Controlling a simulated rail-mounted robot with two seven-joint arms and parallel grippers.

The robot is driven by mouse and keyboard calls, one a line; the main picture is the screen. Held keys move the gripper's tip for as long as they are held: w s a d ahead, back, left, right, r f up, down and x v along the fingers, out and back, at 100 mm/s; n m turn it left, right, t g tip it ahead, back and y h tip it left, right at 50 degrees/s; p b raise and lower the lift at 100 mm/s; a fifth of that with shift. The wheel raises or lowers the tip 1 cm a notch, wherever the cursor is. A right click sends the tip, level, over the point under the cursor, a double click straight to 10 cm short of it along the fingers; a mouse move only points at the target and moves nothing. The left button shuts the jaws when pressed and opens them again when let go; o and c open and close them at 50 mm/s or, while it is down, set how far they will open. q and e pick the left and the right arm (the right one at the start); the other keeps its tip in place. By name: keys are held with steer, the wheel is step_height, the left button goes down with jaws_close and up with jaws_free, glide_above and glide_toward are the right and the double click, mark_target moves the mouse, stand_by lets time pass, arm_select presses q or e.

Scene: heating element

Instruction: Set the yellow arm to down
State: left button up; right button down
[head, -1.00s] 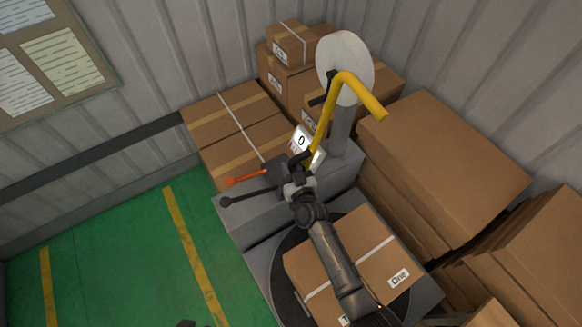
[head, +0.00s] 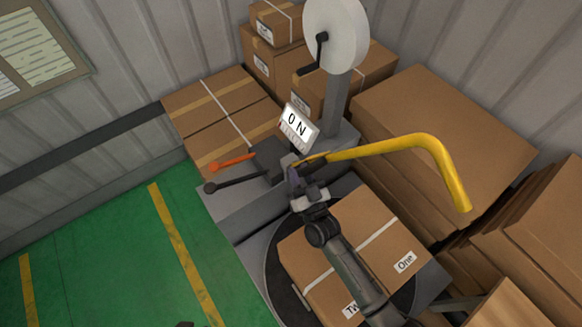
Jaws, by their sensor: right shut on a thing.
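The yellow arm (head: 395,146) is a bent tube that reaches right from the grey machine (head: 240,197), roughly level, with its end bent down over the boxes at the right. My right gripper (head: 300,168) is at the base end of the yellow arm and is shut on it; the fingertips are small and partly hidden. A lit display (head: 298,124) reading "ON" stands just behind the gripper. My left gripper is not in view.
An orange lever (head: 232,161) and a black lever (head: 235,184) stick out left of the machine. A white roll (head: 337,34) stands on a post behind. A cardboard box (head: 362,243) sits on the dark turntable (head: 283,285) under my right arm. Stacked boxes crowd the right; green floor is clear at left.

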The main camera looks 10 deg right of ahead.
arm_select(q)
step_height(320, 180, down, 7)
steer(key=b, duration=0.5)
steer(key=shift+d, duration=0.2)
arm_select(e)
steer(key=shift+s+d+f+m+t, duration=0.15)
steer(key=shift+s+d+f+t, duration=0.15)
steer(key=shift+s+f+t, duration=0.25)
steer(key=shift+s+d+f+m+t, duration=0.2)
steer(key=shift+s+d+f+t, duration=0.15)
steer(key=shift+s+f, duration=0.3)
steer(key=shift+s+d+f+m+t, duration=0.15)
steer(key=shift+s+d+f+t, duration=0.1)
steer(key=shift+s+f+t, duration=0.4)
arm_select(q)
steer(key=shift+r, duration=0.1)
arm_select(e)
steer(key=shift+s+r, duration=0.1)
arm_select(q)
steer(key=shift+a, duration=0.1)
